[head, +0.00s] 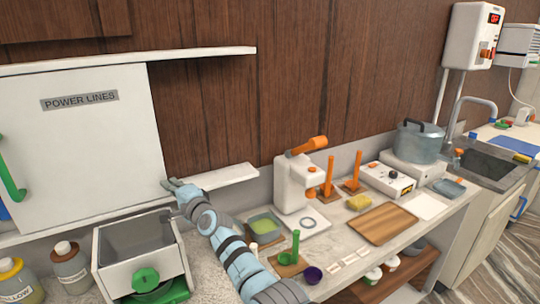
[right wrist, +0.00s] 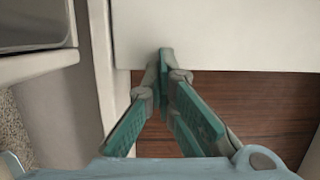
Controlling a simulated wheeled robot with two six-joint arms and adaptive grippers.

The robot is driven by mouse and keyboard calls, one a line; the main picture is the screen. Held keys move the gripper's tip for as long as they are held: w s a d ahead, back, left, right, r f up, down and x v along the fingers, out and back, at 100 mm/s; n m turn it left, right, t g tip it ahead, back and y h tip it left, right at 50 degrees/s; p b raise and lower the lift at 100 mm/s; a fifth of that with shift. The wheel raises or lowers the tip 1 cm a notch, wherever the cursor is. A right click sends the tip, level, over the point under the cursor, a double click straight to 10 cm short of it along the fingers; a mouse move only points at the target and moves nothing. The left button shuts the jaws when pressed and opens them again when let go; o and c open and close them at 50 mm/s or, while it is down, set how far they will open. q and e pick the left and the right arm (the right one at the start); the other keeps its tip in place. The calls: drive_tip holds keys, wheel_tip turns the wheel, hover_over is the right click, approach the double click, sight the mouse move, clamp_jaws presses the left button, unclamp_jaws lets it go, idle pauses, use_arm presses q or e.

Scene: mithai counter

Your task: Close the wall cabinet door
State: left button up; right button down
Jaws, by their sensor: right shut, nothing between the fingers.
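The wall cabinet (head: 210,52) is on the left in the head view, with a white top board and a white lower board (head: 225,177). Its white door panel (head: 85,150) carries a "POWER LINES" label (head: 80,100) and a green handle (head: 12,180) near the left edge. Right of the panel, brown wood shows between the boards. My right gripper (head: 172,184) is at the panel's lower right corner, shut and empty. In the right wrist view its teal fingers (right wrist: 165,58) reach over a white panel's edge; contact is unclear. My left gripper is out of view.
Below the cabinet stand a white box-shaped machine (head: 120,268) with a green knob and several bottles (head: 70,264). Right of my arm are a white stand (head: 295,185), a wooden board (head: 382,226), a pot (head: 420,143) and a sink (head: 475,160).

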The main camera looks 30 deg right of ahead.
sight(153, 184)
drive_tip(key=shift+w+a+r+p, duration=0.1)
drive_tip(key=shift+a+r+p, duration=0.05)
drive_tip(key=shift+a, duration=0.9)
drive_tip(key=shift+w+a+r+p, duration=0.1)
drive_tip(key=shift+a+r+p, duration=0.05)
drive_tip(key=shift+a, duration=0.85)
